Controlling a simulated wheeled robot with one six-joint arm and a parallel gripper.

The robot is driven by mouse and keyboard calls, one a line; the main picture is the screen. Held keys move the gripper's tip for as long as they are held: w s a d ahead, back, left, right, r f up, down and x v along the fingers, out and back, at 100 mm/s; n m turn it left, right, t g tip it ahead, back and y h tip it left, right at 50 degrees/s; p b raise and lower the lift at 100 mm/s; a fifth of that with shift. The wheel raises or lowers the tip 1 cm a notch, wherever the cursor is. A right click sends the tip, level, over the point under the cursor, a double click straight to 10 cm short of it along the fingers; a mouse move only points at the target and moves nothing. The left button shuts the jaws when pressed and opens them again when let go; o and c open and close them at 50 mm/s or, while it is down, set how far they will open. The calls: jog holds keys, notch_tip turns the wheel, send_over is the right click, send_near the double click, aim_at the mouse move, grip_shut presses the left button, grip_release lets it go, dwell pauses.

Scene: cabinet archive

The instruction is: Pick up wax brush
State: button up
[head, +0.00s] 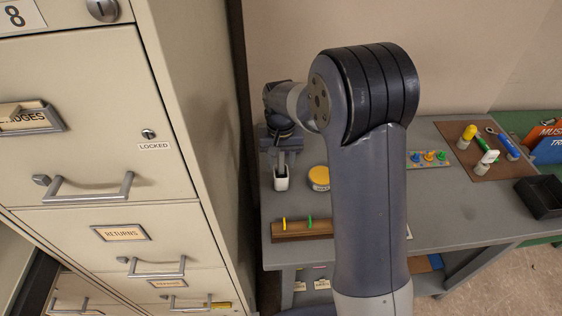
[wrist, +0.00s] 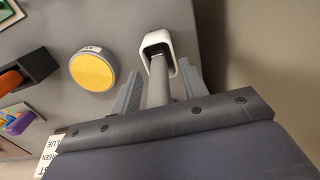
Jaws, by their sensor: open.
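A grey rod-like handle, which looks like the wax brush (wrist: 158,82), stands in a white cup (wrist: 152,39). Its lower end is hidden inside the cup. In the head view the white cup (head: 281,182) is at the back left of the grey bench. My gripper (head: 281,152) points down just above it. In the wrist view my gripper (wrist: 159,85) is open, one finger on each side of the handle with gaps between. The handle's top is hidden by the gripper body.
A round tin with a yellow top (head: 319,177) stands just right of the cup. A brown slotted block (head: 304,229) is at the bench front. The tall filing cabinet (head: 185,130) is close on the left. A brown board (head: 487,150) holds several tools at right.

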jog(key=shift+c, duration=0.2)
grip_shut()
dwell(0.3)
